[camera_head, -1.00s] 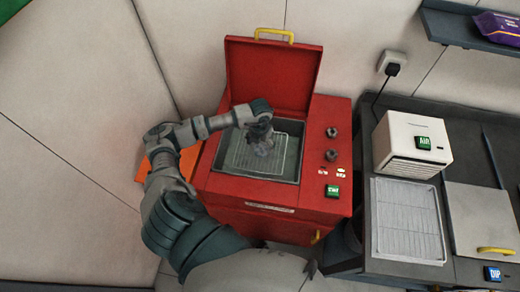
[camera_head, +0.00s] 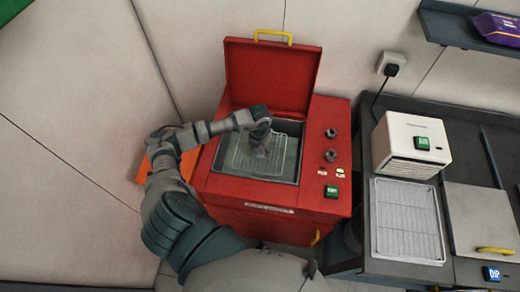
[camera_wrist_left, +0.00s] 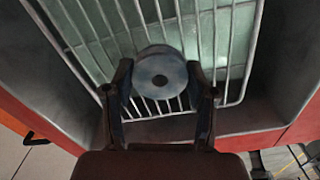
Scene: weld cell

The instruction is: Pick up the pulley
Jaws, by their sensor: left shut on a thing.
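The pulley (camera_wrist_left: 160,73) is a round grey metal disc with a dark centre hole. In the left wrist view it sits between the two fingers of my left gripper (camera_wrist_left: 160,85), which is shut on it. Behind it is a wire basket (camera_wrist_left: 105,35) inside the tank of the red machine. In the head view my left gripper (camera_head: 262,150) points down into the open tank, over the wire basket (camera_head: 240,152). The pulley is hard to make out there. I cannot tell whether the pulley still touches the basket. My right gripper is not in view.
The red machine (camera_head: 265,215) has its lid (camera_head: 270,78) open, with knobs and a green button (camera_head: 332,191) at right. A dark bench holds a white box (camera_head: 410,145), a wire rack (camera_head: 407,220) and a lidded part (camera_head: 485,218). An orange object (camera_head: 140,172) is partly behind my arm.

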